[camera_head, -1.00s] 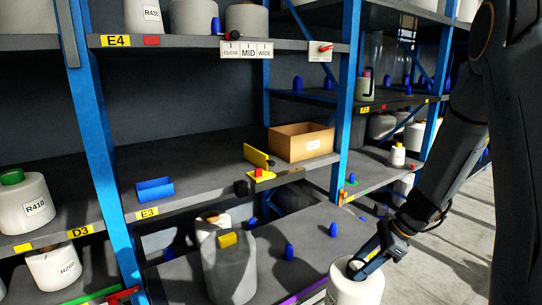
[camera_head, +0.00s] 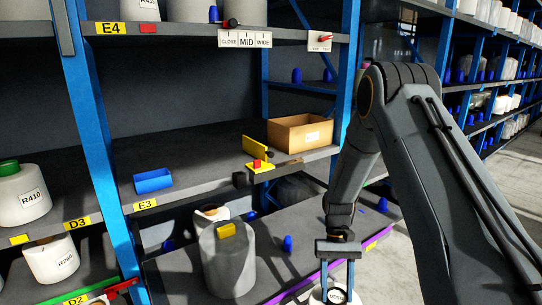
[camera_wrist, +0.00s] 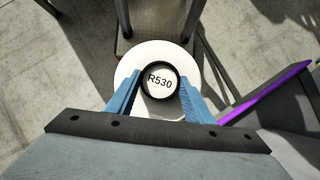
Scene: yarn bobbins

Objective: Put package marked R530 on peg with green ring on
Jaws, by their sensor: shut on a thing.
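The package marked R530 is a white bobbin with a black-rimmed round top. It fills the middle of the wrist view (camera_wrist: 160,50), its label facing the camera. In the head view only its top (camera_head: 318,296) shows at the bottom edge. My gripper (camera_wrist: 160,76) is shut on its top, one blue finger on each side of the label; it also shows in the head view (camera_head: 337,284). Blue pegs stand on the lower shelf, one (camera_head: 288,243) left of my gripper. I see no green ring on a peg; a green piece (camera_head: 9,167) tops the R410 bobbin (camera_head: 22,197).
A grey-wrapped bobbin (camera_head: 228,262) with a yellow tag stands on the lower shelf. A purple strip (camera_head: 372,245) edges that shelf beside my gripper. Open floor lies right of the shelf.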

